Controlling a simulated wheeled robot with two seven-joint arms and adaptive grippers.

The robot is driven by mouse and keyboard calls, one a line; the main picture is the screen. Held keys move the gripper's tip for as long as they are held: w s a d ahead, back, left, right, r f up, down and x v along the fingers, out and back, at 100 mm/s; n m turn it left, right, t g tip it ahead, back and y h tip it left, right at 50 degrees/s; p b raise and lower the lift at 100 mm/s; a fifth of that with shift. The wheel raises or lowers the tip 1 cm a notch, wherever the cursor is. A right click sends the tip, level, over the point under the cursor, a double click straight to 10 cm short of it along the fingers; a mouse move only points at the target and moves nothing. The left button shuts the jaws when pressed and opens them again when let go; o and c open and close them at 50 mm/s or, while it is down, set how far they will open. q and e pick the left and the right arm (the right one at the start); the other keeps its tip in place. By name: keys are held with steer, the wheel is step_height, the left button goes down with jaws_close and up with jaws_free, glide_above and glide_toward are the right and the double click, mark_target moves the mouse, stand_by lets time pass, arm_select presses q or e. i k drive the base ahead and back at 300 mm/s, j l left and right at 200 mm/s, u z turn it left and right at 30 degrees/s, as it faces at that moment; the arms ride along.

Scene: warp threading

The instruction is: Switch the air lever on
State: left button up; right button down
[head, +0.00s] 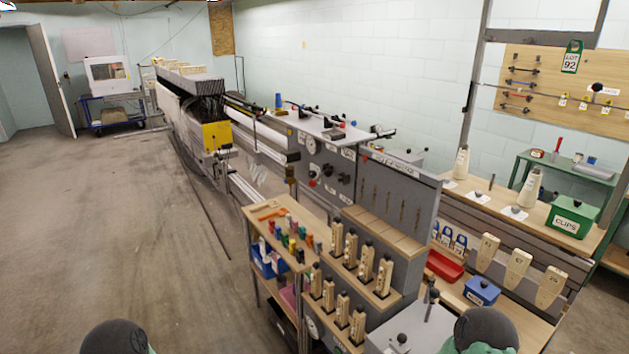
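A grey control panel (338,157) stands on the long machine near the middle of the head view. It carries a round white gauge (311,145), a small red control (313,174) and dark knobs (328,170) with small white labels. The labels are too small to read. I cannot tell which control is the air lever or how it is set. Neither of my grippers shows. Only rounded dark parts of my arms show at the bottom edge.
In front of the panel is a wooden shelf (268,222) with coloured pieces, beside a grey stepped rack (375,262) of wooden pegs. A red tray (445,266), blue box (482,292) and green clips box (572,217) stand right. The left floor (110,230) is open.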

mark_target(312, 183)
steer(key=i+j, duration=0.4)
steer(key=i+j+z, duration=0.15)
steer(key=i+j, duration=0.65)
steer(key=j, duration=0.3)
steer(key=i+z, duration=0.05)
